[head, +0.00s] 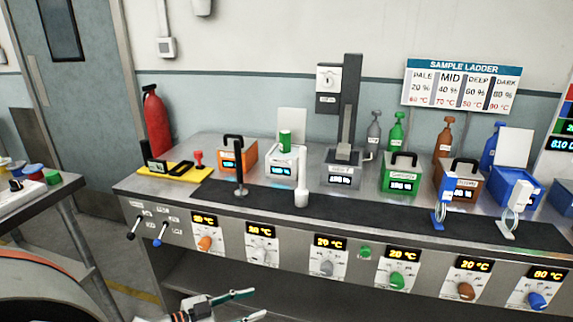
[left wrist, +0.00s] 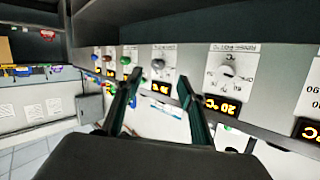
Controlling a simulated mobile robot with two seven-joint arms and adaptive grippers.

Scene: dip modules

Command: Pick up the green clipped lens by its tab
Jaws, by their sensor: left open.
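I cannot make out a green clipped lens in either view. Two clipped round lenses stand at the right of the bench in the head view: one with a blue clip (head: 439,213) and one with a white clip (head: 509,222). My left gripper (head: 248,304) is low at the bottom of the head view, in front of and below the bench panel. Its two dark green fingers are apart with nothing between them. They also show in the left wrist view (left wrist: 158,85), facing the panel with knobs and displays. My right gripper is in neither view.
Knobs and levers stick out of the front panel. A red extinguisher (head: 156,120) stands behind left.

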